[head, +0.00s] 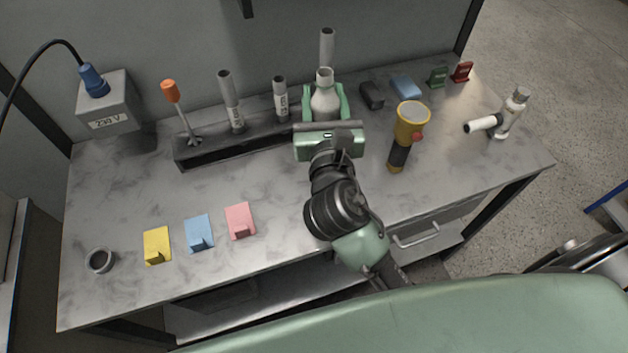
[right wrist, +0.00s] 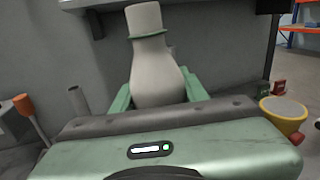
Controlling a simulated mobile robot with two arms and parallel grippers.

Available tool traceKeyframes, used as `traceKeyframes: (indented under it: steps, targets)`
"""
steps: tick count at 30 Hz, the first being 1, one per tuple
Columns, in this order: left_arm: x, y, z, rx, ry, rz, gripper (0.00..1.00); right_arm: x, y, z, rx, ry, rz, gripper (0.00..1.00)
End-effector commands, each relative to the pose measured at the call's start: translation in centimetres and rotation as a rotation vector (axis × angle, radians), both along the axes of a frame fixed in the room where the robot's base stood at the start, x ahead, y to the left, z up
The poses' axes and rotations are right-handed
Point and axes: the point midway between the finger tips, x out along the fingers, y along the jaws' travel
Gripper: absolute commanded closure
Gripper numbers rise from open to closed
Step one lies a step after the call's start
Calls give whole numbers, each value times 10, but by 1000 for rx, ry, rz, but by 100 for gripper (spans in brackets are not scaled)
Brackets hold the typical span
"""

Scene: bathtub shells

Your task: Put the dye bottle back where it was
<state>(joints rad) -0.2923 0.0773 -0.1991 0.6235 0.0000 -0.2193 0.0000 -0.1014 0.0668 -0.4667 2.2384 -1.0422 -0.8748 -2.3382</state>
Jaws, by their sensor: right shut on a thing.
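A pale grey-white bottle (head: 324,101) with a rounded body and narrow neck, which I take for the dye bottle, is between the green fingers of my right gripper (head: 325,98). In the right wrist view the bottle (right wrist: 157,70) stands upright, with a green ring below its top and a green finger on each side. The right gripper is shut on it, at the back of the bench by the right end of the dark rack (head: 220,148). The bottle's base is hidden behind the gripper body, so I cannot tell whether it touches anything. My left gripper is not in view.
A grey tube (head: 327,46) rises behind the bottle. A yellow flashlight (head: 408,130) and a black block (head: 371,95) stand to the right. The bench's middle left is clear.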

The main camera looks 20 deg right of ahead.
Motion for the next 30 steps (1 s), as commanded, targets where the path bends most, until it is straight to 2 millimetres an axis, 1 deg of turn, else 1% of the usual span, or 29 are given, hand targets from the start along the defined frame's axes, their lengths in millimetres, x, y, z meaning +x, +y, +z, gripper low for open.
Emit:
traceKeyframes:
  steps: [1,2,3,5,8,13,18,21,24,28,30]
  targets:
    - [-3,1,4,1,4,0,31,9,8,13,21,-3,7,100]
    - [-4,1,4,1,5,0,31,12,11,16,26,-2,11,100]
    - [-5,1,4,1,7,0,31,16,15,19,34,-1,18,100]
    - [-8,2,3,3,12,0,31,19,18,18,38,2,23,100]
    - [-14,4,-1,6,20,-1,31,20,19,0,39,8,26,100]
    - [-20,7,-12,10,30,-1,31,19,19,-47,37,11,25,100]
    - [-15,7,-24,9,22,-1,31,19,19,-92,36,8,25,100]
    - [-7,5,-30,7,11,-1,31,19,19,-115,36,7,25,100]
    - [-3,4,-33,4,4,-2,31,18,19,-128,36,5,27,100]
    - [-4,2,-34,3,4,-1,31,18,19,-136,38,3,25,100]
    - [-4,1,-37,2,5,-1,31,18,19,-145,35,4,25,100]
